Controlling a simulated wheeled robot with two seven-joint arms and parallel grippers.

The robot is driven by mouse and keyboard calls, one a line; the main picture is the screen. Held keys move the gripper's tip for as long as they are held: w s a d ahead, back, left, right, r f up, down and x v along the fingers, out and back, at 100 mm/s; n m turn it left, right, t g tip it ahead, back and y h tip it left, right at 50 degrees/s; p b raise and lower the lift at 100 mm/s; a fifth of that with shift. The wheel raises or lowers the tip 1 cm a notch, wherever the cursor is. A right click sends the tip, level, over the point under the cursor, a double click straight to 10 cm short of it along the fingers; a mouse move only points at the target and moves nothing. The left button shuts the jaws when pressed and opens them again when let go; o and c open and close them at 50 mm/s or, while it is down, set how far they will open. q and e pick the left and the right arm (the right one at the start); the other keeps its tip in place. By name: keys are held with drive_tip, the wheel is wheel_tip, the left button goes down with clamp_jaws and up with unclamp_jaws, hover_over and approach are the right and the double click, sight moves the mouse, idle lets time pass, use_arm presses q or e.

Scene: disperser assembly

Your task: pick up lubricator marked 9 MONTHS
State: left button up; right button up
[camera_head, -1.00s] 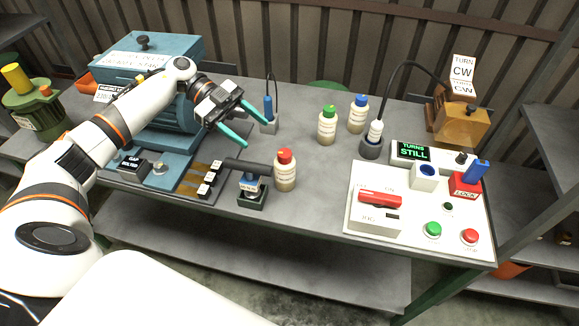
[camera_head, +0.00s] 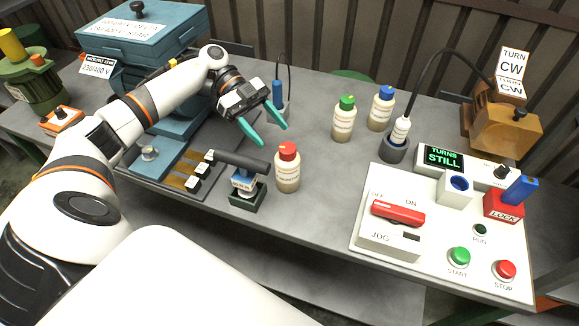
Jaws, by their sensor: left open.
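Three cream lubricators stand upright on the grey bench: one with a red cap (camera_head: 287,170), one with a green cap (camera_head: 343,121) and one with a blue cap (camera_head: 380,110). Their labels are too small to read, so I cannot tell which is marked 9 MONTHS. My left gripper (camera_head: 274,136) is open and empty. Its teal fingers point right and down, just above and behind the red-capped lubricator in the picture, apparently not touching it. My right gripper is out of view.
A dark-handled tool on a small stand (camera_head: 245,187) is close left of the red-capped lubricator. A blue probe (camera_head: 278,95) stands behind the gripper. A white control panel (camera_head: 430,225) fills the right side.

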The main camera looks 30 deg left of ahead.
sight(294, 157)
use_arm(q)
drive_tip(key=shift+s+d+f+p, duration=0.15)
drive_tip(key=shift+s+d+f, duration=0.05)
drive_tip(key=shift+d, duration=0.45)
drive_tip(key=shift+s+d+f+p, duration=0.15)
drive_tip(key=shift+s+d+f, duration=0.05)
drive_tip(key=shift+d, duration=0.4)
drive_tip(key=shift+d+f, duration=0.35)
drive_tip(key=shift+d, duration=0.05)
drive_tip(key=p+x, duration=0.1)
drive_tip(key=x, duration=0.1)
drive_tip(key=p+x, duration=0.1)
drive_tip(key=x, duration=0.2)
drive_tip(key=shift+w+d+r, duration=0.1)
drive_tip(key=shift+w+r, duration=0.1)
drive_tip(key=shift+f, duration=0.1)
clamp_jaws()
